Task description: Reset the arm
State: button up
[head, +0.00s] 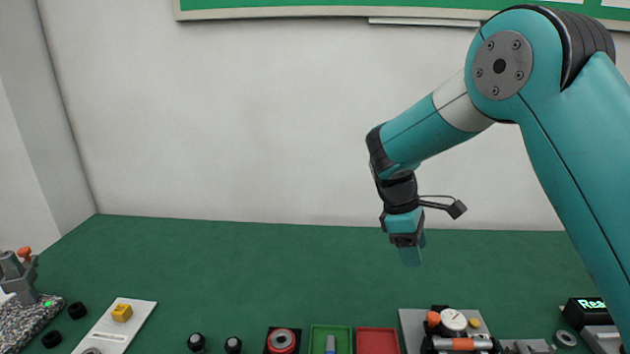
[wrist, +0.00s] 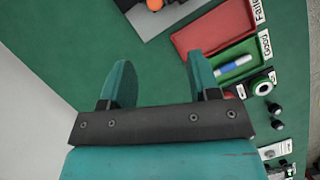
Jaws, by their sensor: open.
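My teal arm reaches in from the right in the head view and bends down at the elbow. My gripper (head: 408,252) hangs above the green table (head: 240,260), clear of everything on it. In the wrist view my gripper (wrist: 160,82) shows two teal fingers spread wide apart. Only bare green table lies between them, so it is open and empty.
A lit black display (head: 583,310) is at right. The table's back half is clear.

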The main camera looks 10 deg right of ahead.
jog(key=s+a+r+m+y, duration=0.1)
jog(key=s+a+r, duration=0.3)
jog(key=s, duration=0.5)
jog(key=s+a+r+m+t+y, duration=0.1)
jog(key=s+a+r+y, duration=0.3)
jog(key=s, duration=0.5)
jog(key=s+a+r+m+t+y, duration=0.1)
jog(key=s+a+r+m+y, duration=0.1)
jog(key=s, duration=0.7)
jog(key=shift+s+a+r+y, duration=0.35)
jog(key=shift+a+r+y, duration=0.05)
jog(key=shift+a+r, duration=0.55)
jog(key=shift+d, duration=0.1)
